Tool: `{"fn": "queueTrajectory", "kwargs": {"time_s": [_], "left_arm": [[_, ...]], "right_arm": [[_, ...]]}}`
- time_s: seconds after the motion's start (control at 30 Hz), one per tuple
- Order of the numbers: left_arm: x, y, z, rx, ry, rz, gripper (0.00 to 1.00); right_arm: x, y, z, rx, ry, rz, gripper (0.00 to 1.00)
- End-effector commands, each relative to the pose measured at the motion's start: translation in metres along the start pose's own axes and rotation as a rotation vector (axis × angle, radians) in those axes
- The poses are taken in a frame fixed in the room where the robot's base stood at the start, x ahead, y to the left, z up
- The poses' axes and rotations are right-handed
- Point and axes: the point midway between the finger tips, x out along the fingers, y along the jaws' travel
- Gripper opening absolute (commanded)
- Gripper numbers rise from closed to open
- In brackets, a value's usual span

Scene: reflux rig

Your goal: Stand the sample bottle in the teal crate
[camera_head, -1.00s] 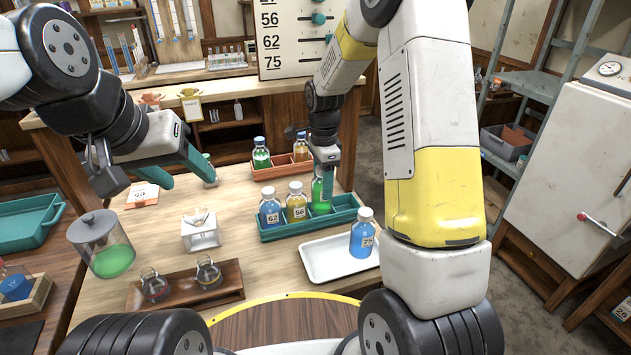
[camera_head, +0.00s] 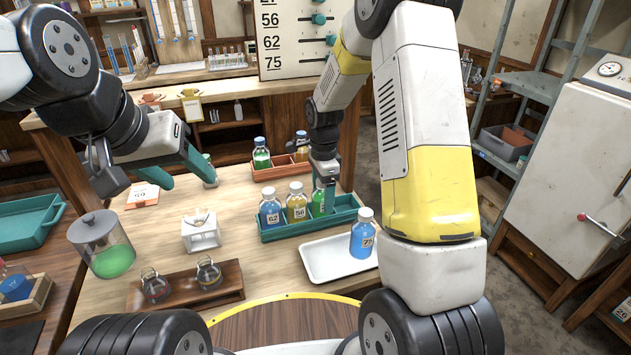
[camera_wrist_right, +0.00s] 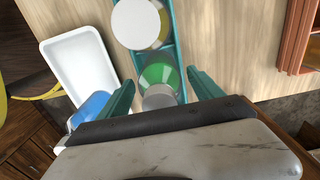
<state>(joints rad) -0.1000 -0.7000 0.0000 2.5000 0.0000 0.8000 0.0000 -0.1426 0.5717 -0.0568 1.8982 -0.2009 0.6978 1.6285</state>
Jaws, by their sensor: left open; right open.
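My right gripper (camera_head: 325,190) is over the green bottle. In the right wrist view its open fingers stand either side of the green bottle (camera_wrist_right: 159,76), with gaps. A blue bottle labelled 75 (camera_head: 362,238) stands on the white tray (camera_head: 322,265). My left gripper (camera_head: 182,166) is open and empty above the table's left part.
An orange crate (camera_head: 270,173) with bottles stands behind the teal crate. A small vessel (camera_head: 209,172) is partly hidden behind my left gripper. A lidded green jar (camera_head: 103,245), a white stand (camera_head: 201,234) and a wooden flask rack (camera_head: 190,288) stand front left.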

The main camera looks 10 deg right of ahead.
Motion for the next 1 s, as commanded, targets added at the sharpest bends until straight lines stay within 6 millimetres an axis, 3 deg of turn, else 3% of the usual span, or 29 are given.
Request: {"fn": "queueTrajectory", "kwargs": {"time_s": [0.23,0.6,0.87,1.0], "left_arm": [[0.000,0.000,0.000,0.000,0.000,0.000,0.55],[0.000,0.000,0.000,0.000,0.000,0.000,0.55],[0.000,0.000,0.000,0.000,0.000,0.000,0.55],[0.000,0.000,0.000,0.000,0.000,0.000,0.55]], "right_arm": [[-0.015,-0.001,0.000,0.000,0.001,-0.005,0.75],[-0.092,-0.001,0.000,0.000,0.001,-0.005,0.75],[-0.122,0.001,0.000,-0.004,0.000,-0.003,0.75],[-0.144,0.014,-0.001,-0.083,-0.013,-0.040,0.75]]}}
